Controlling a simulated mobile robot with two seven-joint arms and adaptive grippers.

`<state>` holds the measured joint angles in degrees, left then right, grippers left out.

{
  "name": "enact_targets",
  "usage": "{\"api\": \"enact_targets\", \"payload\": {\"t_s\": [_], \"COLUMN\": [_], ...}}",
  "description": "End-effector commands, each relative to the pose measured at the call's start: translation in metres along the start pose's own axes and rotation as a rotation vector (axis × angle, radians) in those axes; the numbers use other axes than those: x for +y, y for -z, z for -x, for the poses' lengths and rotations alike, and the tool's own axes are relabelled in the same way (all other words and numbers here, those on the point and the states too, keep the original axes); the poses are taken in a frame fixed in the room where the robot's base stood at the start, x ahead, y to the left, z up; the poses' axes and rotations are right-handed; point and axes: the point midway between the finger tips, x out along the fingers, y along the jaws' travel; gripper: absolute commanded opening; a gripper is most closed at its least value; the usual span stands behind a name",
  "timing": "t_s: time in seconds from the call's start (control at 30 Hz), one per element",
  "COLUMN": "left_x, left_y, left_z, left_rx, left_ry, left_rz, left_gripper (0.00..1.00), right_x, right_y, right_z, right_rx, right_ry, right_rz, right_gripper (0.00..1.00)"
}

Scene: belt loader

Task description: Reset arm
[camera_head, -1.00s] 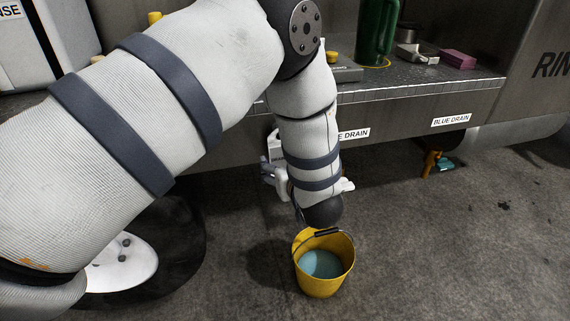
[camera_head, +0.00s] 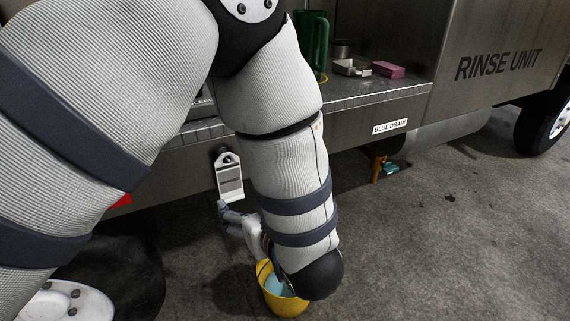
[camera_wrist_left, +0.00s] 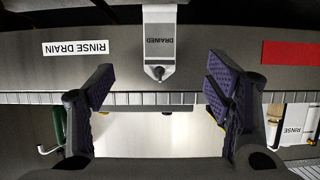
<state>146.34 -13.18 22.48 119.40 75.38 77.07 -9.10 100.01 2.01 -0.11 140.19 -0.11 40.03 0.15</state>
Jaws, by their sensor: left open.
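My left arm crosses the head view, and its gripper (camera_head: 234,219) shows only partly behind the forearm, just below a hanging white-framed tag (camera_head: 229,180). In the left wrist view the two purple-padded fingers are spread wide, with nothing held in the gap between them (camera_wrist_left: 160,92). The tag, marked DRAINED (camera_wrist_left: 160,43), shows there beyond the fingers, apart from them. A yellow bucket (camera_head: 284,305) with blue liquid stands on the floor below my arm, partly hidden by it. My right gripper is not in view.
The metal rinse unit's counter (camera_head: 375,92) carries a green container (camera_head: 313,45), a tray (camera_head: 352,67) and a pink block (camera_head: 388,70). A BLUE DRAIN label (camera_head: 390,126) is on its front, above an orange drain fitting (camera_head: 378,168). Floor on the right is largely clear.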

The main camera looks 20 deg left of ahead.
Motion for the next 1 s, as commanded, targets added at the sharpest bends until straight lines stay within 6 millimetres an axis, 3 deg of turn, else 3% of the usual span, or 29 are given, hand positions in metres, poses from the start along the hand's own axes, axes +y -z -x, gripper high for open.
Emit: {"api": "enact_targets", "payload": {"t_s": [0.07,0.13,0.17,0.23,0.3,0.4,0.5,0.6,0.7,1.0], "left_x": [-0.002,-0.009,-0.016,-0.041,-0.079,-0.143,-0.206,-0.253,-0.279,-0.287], "left_y": [-0.005,-0.029,-0.047,-0.101,-0.157,-0.22,-0.257,-0.274,-0.279,-0.281], "left_z": [-0.002,-0.008,-0.011,-0.01,0.005,0.044,0.092,0.132,0.155,0.163], "left_rx": [-0.014,-0.082,-0.132,-0.296,-0.492,-0.768,-1.01,-1.189,-1.29,-1.325], "left_ry": [-0.009,-0.055,-0.087,-0.172,-0.248,-0.324,-0.371,-0.398,-0.411,-0.417], "left_rz": [-0.014,-0.079,-0.125,-0.254,-0.386,-0.543,-0.661,-0.737,-0.777,-0.791], "left_gripper": [0.73,0.73,0.73,0.73,0.73,0.73,0.73,0.73,0.73,0.73], "right_x": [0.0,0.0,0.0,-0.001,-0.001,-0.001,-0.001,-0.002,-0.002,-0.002], "right_y": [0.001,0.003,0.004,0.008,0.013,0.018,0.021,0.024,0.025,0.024], "right_z": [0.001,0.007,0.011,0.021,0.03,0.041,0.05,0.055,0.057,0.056], "right_rx": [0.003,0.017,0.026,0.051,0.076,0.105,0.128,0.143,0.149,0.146], "right_ry": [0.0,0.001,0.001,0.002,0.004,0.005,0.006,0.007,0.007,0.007], "right_rz": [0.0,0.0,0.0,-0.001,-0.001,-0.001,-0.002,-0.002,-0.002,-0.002], "right_gripper": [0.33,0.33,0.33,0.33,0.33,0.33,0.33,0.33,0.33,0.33]}}
